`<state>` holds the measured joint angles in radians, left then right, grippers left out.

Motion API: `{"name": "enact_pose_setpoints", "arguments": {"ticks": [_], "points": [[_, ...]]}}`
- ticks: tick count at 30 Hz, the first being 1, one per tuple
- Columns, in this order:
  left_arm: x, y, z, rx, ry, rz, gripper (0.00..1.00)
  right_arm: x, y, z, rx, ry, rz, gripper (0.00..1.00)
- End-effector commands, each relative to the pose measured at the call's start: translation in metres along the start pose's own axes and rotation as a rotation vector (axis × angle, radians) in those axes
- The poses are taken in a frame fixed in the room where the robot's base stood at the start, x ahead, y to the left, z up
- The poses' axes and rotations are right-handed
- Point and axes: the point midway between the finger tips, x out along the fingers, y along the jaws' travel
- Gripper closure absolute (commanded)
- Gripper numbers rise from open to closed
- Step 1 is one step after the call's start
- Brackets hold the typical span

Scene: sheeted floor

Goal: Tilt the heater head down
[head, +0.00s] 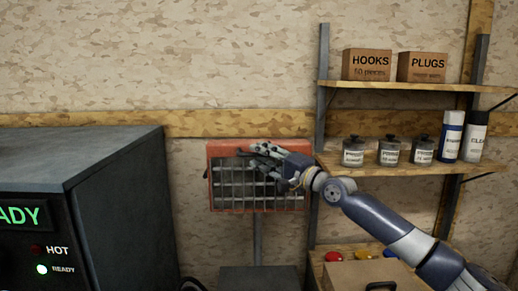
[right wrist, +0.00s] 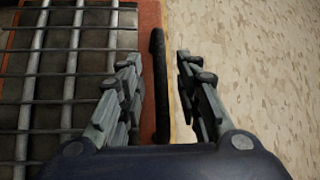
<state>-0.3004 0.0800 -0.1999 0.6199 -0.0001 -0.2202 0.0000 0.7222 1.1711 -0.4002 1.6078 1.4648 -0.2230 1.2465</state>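The heater head (head: 227,207) has an orange-red frame and a metal grille, and stands on a grey post (head: 257,238). In the head view its front faces me and looks about upright. My right gripper (head: 250,152) is at the upper part of the heater head and hides some of its grille and top edge. In the right wrist view the gripper (right wrist: 160,90) is open, with a black handle (right wrist: 159,85) between its spread fingers, apart from both. The heater's grille (right wrist: 70,90) fills the left of that view. My left gripper is not in view.
A dark cabinet (head: 75,170) with a lit display stands at the left. Wooden shelves with boxes (head: 367,65), tins (head: 389,151) and bottles (head: 452,136) are at the right, close to my right arm. A cardboard box (head: 350,276) is below.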

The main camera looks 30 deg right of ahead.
Motion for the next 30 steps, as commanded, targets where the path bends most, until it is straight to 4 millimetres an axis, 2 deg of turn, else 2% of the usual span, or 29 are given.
{"name": "enact_pose_setpoints", "arguments": {"ticks": [5, 14, 18, 30], "points": [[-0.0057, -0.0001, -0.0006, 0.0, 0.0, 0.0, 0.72, 0.0114, -0.0011, 0.0006, 0.0, -0.001, 0.0, 0.69], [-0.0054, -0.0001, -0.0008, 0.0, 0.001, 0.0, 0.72, 0.0128, 0.0002, 0.001, -0.001, -0.002, 0.001, 0.69], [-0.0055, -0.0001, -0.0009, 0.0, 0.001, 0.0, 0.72, 0.0127, 0.0001, 0.0009, -0.001, -0.001, 0.001, 0.98], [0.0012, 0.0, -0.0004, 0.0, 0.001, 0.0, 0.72, 0.0118, 0.0034, 0.0022, -0.007, -0.002, -0.006, 1.0]]}}
